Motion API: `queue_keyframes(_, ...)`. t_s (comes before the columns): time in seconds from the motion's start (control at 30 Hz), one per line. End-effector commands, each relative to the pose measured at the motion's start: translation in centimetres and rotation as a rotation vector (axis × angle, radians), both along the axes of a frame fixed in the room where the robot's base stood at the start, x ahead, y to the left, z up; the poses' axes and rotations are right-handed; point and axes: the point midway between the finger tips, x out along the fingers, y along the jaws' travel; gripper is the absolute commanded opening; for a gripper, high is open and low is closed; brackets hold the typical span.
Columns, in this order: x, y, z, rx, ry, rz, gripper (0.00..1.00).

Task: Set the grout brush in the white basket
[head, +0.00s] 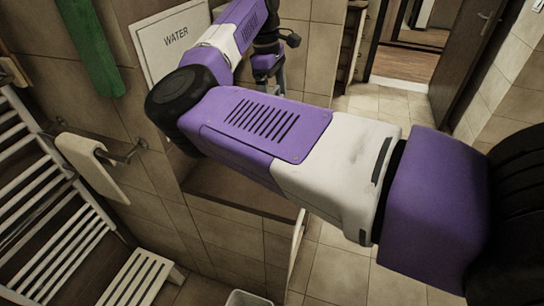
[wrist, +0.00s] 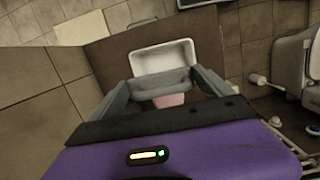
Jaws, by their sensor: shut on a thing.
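My gripper (wrist: 163,86) is in the middle of the wrist view, its grey fingers drawn together at the tips. A small pink piece (wrist: 170,101) shows at the fingertips; I take it for part of the grout brush, and the rest is hidden. An open white rectangular container, which looks like the white basket (wrist: 163,57), appears just beyond the fingertips, its inside looking empty. The gap between it and the fingers is hard to judge. In the head view my gripper (head: 268,72) is small, partly behind my arm, and what it holds cannot be made out.
In the wrist view a toilet (wrist: 299,65) and a white-headed brush (wrist: 258,79) are at right. In the head view a towel rack (head: 55,215), a white slatted stool (head: 143,278) and a WATER sign (head: 175,38) are at left. Tiled floor (head: 335,262) is open at right.

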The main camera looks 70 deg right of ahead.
Motion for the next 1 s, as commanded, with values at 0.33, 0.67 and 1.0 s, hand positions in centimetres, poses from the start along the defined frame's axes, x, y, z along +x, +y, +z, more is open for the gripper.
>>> queue_keyframes(0.33,-0.1,0.3,-5.4,0.014,0.004,0.000,0.52)
queue_keyframes(0.67,-0.1,0.2,-13.0,0.011,0.002,0.001,0.52)
queue_keyframes(1.0,0.0,0.2,-16.1,0.011,-0.002,-0.001,0.52)
